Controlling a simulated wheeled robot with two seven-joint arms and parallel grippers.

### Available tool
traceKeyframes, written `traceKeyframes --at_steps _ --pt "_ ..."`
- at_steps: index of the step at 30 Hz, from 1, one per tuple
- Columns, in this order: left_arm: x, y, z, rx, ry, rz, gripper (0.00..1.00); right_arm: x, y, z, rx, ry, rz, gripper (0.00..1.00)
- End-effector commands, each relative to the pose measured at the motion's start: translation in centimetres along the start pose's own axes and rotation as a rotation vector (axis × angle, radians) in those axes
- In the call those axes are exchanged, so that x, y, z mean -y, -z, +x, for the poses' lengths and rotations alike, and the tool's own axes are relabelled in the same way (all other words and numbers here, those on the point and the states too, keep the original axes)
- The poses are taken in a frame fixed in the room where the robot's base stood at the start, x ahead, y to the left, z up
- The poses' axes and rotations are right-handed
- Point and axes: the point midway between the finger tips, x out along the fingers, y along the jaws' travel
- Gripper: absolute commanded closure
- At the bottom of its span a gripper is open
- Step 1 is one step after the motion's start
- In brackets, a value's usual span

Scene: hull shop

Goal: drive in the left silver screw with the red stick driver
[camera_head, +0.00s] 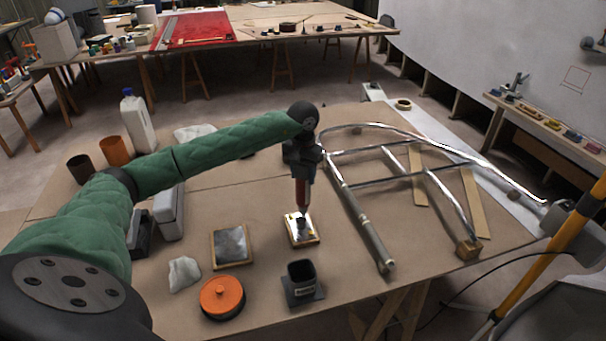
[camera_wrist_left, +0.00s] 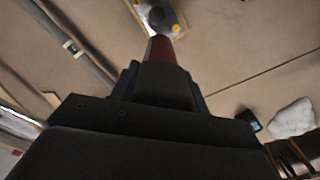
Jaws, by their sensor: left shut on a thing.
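My left gripper (camera_head: 302,165) points straight down over the table and is shut on the red stick driver (camera_head: 302,197). The driver is upright, its lower end at the shiny metal plate on a small wooden block (camera_head: 300,238). In the left wrist view the red driver (camera_wrist_left: 160,48) sticks out beyond the gripper fingers (camera_wrist_left: 160,82), towards the shiny plate (camera_wrist_left: 164,17). I cannot tell whether the tip touches a screw. The left silver screw cannot be made out; a small yellowish spot shows on the plate beside the driver. My right gripper is not in view.
A black square holder (camera_head: 302,283) stands in front of the block. A second plated block (camera_head: 231,247), an orange round lid (camera_head: 222,298) and a white rag (camera_head: 184,274) lie to the left. A chrome tube frame (camera_head: 361,226) lies close on the right.

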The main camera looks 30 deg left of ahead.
Motion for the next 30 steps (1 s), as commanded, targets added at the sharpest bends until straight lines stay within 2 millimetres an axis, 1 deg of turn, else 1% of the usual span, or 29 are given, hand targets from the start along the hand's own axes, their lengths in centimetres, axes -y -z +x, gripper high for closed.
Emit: traceKeyframes --at_steps 30 --pt "0.00 0.01 0.05 -0.001 0.000 0.000 0.78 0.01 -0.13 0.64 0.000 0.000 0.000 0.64"
